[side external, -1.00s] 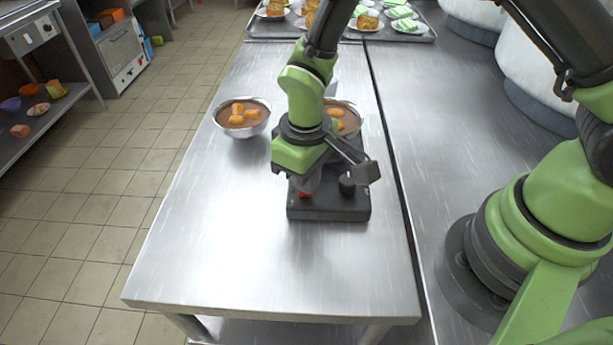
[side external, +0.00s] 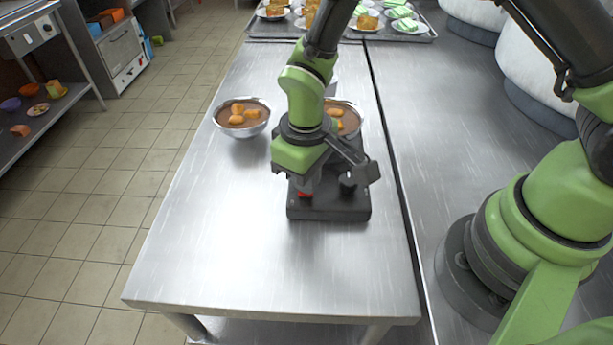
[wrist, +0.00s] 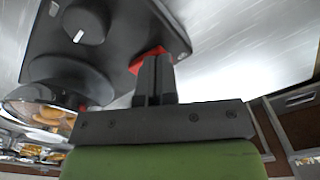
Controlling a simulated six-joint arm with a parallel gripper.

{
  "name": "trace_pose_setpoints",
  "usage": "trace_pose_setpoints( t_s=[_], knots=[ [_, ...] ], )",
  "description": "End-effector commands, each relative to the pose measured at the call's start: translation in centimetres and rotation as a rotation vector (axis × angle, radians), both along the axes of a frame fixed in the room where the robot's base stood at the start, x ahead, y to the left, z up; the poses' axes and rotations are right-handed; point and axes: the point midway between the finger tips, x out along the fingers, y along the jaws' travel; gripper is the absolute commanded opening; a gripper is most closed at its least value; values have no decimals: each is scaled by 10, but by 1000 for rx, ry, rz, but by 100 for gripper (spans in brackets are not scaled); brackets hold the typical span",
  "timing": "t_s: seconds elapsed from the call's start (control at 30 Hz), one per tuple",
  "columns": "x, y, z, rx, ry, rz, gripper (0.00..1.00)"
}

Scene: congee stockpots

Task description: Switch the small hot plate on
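The small hot plate (side external: 330,212) is a dark box on the steel table, below my gripper (side external: 307,184). Its red switch (side external: 305,194) is partly hidden by my gripper, and a black knob (side external: 347,186) shows on the right. In the wrist view, the hot plate (wrist: 130,30) has a round dark disc (wrist: 62,74), a knob with a white mark (wrist: 85,24) and the red switch (wrist: 146,60) near one corner. My gripper's fingers (wrist: 154,68) are together and empty, with their tips at the red switch. Firm contact and the switch's position cannot be told.
Two metal bowls of brown congee with orange pieces, a left one (side external: 241,131) and a right one (side external: 357,123), stand behind the hot plate. A tray (side external: 338,37) of plated food is at the far end. The table's front (side external: 270,275) is clear.

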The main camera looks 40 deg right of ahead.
Motion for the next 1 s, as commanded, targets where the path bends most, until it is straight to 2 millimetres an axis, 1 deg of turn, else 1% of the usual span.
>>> trace_pose_setpoints(
  t_s=[0.3,0.57,0.67,1.0],
  knots=[
    [0,0,-5,0,1,0,0],
    [0,0,-4,0,0,0,0],
    [1,0,1,1,-2,0,0],
    [1,0,30,1,-2,-1,0]
  ],
)
